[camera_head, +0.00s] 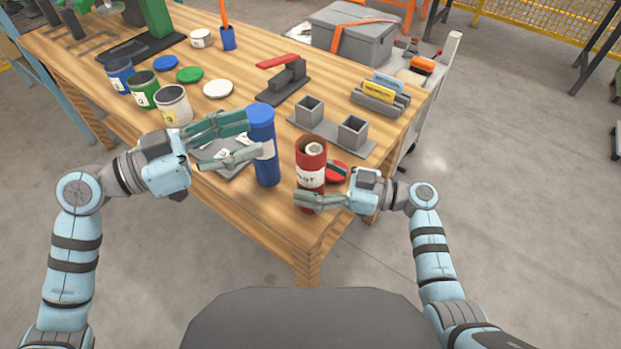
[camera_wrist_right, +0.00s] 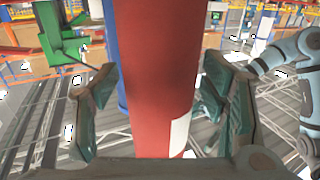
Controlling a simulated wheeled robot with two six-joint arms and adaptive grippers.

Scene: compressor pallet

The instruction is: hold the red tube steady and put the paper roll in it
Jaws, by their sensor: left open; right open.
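The red tube (camera_head: 311,176) stands upright near the table's front corner, with a white label. A white roll end, the paper roll (camera_head: 314,149), shows inside its open top; how deep it sits is hidden. My right gripper (camera_head: 316,186) is open with its fingers around the red tube. In the right wrist view, the red tube (camera_wrist_right: 160,80) stands between the two spread fingers, with visible gaps on both sides. My left gripper (camera_head: 254,137) is open at the upright, capped blue tube (camera_head: 265,172), left of the red one. I cannot tell whether its fingertips touch the blue tube.
A grey plate with two square holders (camera_head: 352,133) stands behind the red tube. A red round object (camera_head: 337,171) lies right beside it. Several paint cans, such as a white one (camera_head: 174,105), and loose lids stand at the left. A grey toolbox (camera_head: 352,33) is at the back.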

